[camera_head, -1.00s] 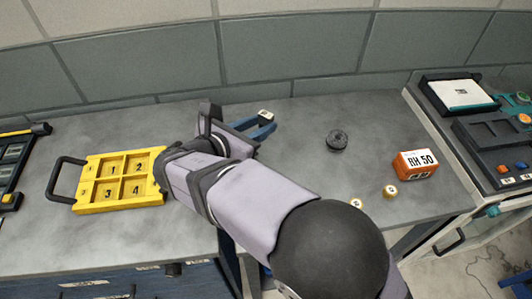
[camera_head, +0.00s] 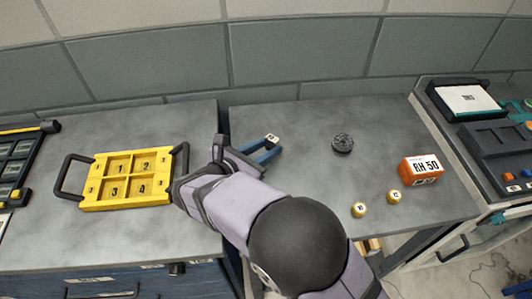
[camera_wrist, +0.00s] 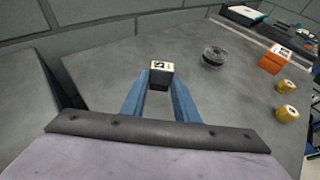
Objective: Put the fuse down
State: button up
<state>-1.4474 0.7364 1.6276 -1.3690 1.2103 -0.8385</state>
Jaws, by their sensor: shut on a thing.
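My gripper (camera_head: 268,150) has blue fingers and is shut on the fuse (camera_head: 272,139), a small dark block with a white, marked top. In the wrist view the fuse (camera_wrist: 161,71) sits between the two blue fingertips (camera_wrist: 160,82), over the grey table. I cannot tell whether its underside touches the table.
A yellow tray (camera_head: 128,206) with numbered compartments stands left. A dark round disc (camera_head: 342,143), an orange RH 50 box (camera_head: 421,169) and two small brass pieces (camera_head: 359,210) (camera_head: 394,196) stand right. A gap (camera_wrist: 59,81) separates the two tables. Grey tabletop between gripper and disc is clear.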

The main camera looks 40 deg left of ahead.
jog(key=shift+f, duration=1.25)
jog(key=shift+f, duration=0.15)
jog(key=o, duration=1)
jog(key=shift+s+r, duration=0.15)
jog(key=shift+r, duration=0.05)
jog(key=b+v, duration=0.1)
jog(key=v, duration=0.4)
jog(key=shift+a, duration=0.1)
jog(key=shift+r, duration=3.5)
